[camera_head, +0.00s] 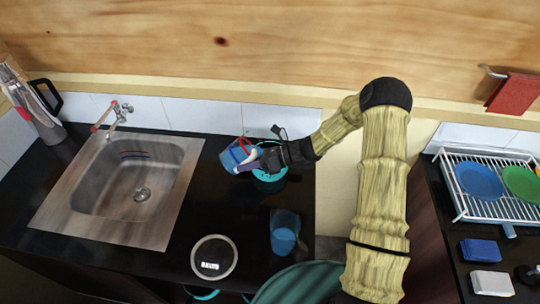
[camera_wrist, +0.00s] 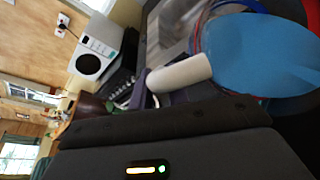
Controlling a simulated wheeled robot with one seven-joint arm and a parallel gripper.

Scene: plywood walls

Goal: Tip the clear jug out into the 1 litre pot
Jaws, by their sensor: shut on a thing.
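The clear jug (camera_head: 237,155) has a red rim and blue in it. It looks tilted, held up at the back of the counter, right of the sink. My gripper (camera_head: 257,162) is shut on its whitish handle, which shows in the wrist view (camera_wrist: 182,74) beside a broad blue face (camera_wrist: 262,55). A teal pot (camera_head: 268,186) is just below and right of the jug, partly hidden by my gripper. A round dark pot or lid with a pale rim (camera_head: 213,238) and a small white label lies nearer the front. I cannot read the label or tell which is the 1 litre pot.
A second clear container with blue in it (camera_head: 285,232) stands at the counter's right front. The steel sink (camera_head: 140,180) is left, with a kettle-like jug (camera_head: 42,110) behind it. A dish rack (camera_head: 465,190) with plates is at right. Dark counter is bare between sink and pots.

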